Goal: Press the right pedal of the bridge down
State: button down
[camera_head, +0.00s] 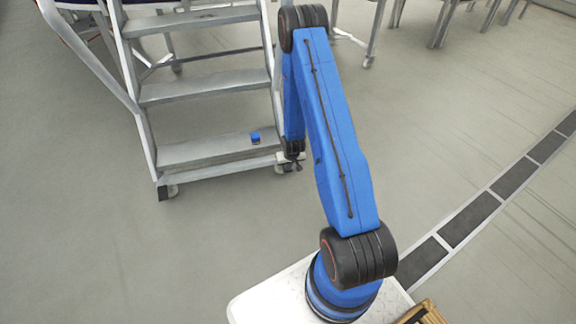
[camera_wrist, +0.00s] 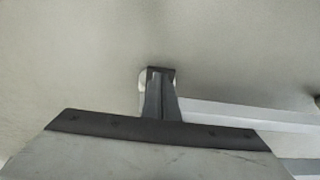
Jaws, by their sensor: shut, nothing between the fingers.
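The bridge is a grey metal stair unit (camera_head: 205,90) with open treads, standing left of my arm in the head view. Its right foot, where the right pedal sits, has a small pale and dark part (camera_head: 281,167) low by the floor, partly hidden by my arm. My gripper (camera_head: 297,166) points down right beside this foot, shut and empty. In the wrist view the shut fingers (camera_wrist: 160,74) cover most of a small pale part (camera_wrist: 142,84), probably the pedal or foot end. I cannot tell whether they touch it or whether it is pressed.
A pale base bar (camera_wrist: 240,116) runs right from the fingers in the wrist view. A small blue object (camera_head: 255,137) lies on the lowest tread. The left foot (camera_head: 167,191) stands on the floor. Open floor lies in front of the stairs. Furniture legs (camera_head: 440,25) stand behind.

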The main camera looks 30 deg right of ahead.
jog(key=shift+s+a+f, duration=0.1)
jog(key=shift+s+f, duration=0.15)
jog(key=shift+f, duration=0.5)
jog(key=shift+s+f, duration=0.2)
jog(key=shift+f, duration=0.5)
